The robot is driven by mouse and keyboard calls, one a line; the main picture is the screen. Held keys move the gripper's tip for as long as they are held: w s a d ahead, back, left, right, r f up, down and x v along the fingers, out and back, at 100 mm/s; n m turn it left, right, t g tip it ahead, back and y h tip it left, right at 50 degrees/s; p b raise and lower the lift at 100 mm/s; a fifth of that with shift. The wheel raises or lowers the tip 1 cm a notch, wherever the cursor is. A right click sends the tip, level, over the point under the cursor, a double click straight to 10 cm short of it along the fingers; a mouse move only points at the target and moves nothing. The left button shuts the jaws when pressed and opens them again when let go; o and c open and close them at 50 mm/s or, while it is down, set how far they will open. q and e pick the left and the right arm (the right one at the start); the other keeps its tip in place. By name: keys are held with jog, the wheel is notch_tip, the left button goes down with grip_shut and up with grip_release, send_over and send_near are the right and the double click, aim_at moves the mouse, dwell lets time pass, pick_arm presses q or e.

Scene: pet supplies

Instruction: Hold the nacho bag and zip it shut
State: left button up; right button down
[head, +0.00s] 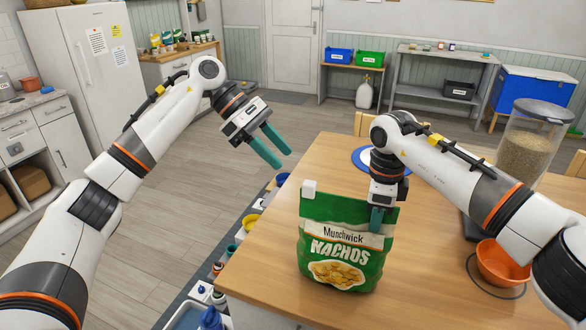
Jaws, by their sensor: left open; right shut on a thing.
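The green nacho bag (341,236), labelled "Munchwick Nachos", stands upright near the left front edge of the wooden table. A small white slider (309,187) sits at the top left corner of the bag. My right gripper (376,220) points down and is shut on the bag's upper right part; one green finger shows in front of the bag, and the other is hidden. My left gripper (273,149) is open and empty, in the air up and left of the bag, beyond the table's left edge. It is apart from the bag.
The wooden table (262,265) is clear left of the bag. An orange bowl (501,265) in a wire stand, a clear kibble container (528,146) and a blue-rimmed plate (363,158) are on the table. Several small items stand low along the table's left side.

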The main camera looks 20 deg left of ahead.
jog(key=shift+s+f, duration=0.1)
jog(key=shift+f, duration=0.25)
pick_arm(q)
jog(key=v, duration=0.2)
jog(key=shift+a+r, duration=0.2)
jog(key=shift+a, duration=0.05)
pick_arm(e)
jog(key=c, duration=1.6)
grip_release()
jog(key=o, duration=0.4)
jog(key=shift+w, duration=0.2)
jog(key=shift+r, duration=0.55)
pick_arm(q)
jog(key=shift+w, duration=0.1)
pick_arm(e)
notch_tip(320, 180, up, 11)
jog(key=shift+w+r, duration=0.1)
